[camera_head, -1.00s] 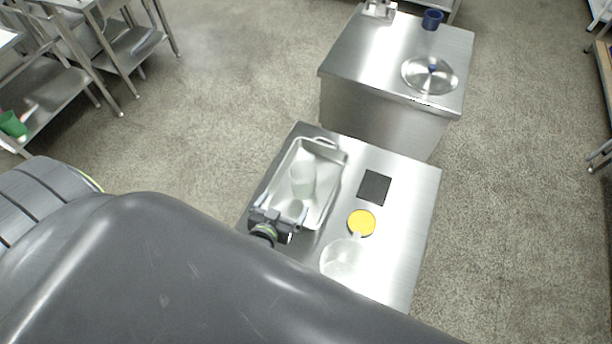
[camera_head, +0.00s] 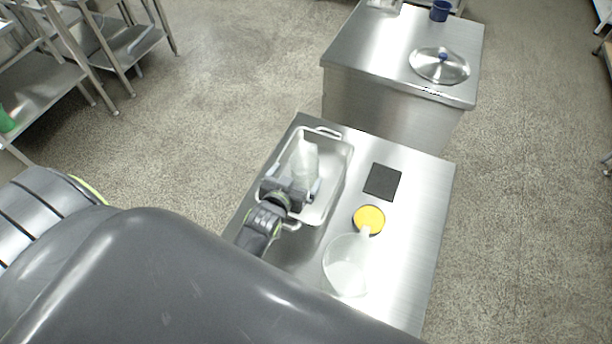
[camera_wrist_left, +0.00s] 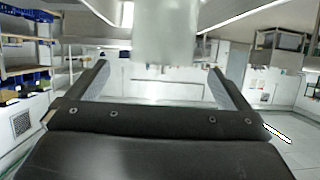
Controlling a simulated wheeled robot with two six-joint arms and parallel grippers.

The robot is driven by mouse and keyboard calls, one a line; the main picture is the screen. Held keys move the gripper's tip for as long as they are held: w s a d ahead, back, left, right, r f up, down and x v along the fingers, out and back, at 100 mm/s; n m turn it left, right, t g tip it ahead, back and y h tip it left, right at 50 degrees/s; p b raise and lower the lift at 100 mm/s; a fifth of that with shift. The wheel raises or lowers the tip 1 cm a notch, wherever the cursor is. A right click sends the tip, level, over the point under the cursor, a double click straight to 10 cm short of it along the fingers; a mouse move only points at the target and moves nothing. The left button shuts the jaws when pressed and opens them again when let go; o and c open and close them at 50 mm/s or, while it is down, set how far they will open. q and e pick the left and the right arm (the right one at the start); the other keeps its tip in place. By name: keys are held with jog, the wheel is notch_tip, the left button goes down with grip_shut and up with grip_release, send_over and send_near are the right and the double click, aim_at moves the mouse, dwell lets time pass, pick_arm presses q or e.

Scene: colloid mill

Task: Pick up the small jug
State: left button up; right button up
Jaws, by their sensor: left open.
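The small jug (camera_head: 306,158) is a pale translucent vessel inside the metal tray (camera_head: 338,172) on the near steel table. My left gripper (camera_head: 293,180) is over the near part of the tray, open, its fingers pointing toward the jug. In the left wrist view the jug (camera_wrist_left: 165,32) shows at the top centre, in line with the gap between the open fingers (camera_wrist_left: 158,70). I cannot tell whether the fingertips reach beside it. The gripper hides the jug's lower near side in the head view. My right gripper is not in view.
A larger clear jug (camera_head: 347,266) stands at the table's near side, beside a yellow round piece (camera_head: 369,220). A black square pad (camera_head: 382,182) lies right of the tray. A second steel table (camera_head: 385,50) behind holds a round lid (camera_head: 439,66) and a blue cup (camera_head: 440,11).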

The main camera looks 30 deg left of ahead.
aim_at(310, 156)
pick_arm(q)
jog(key=shift+b+x, duration=0.65)
jog(key=shift+x, duration=0.5)
jog(key=b+x, duration=0.4)
jog(key=shift+w+a+f, duration=0.1)
jog(key=shift+a, duration=0.05)
jog(key=shift+w, duration=0.35)
jog(key=c, duration=1.3)
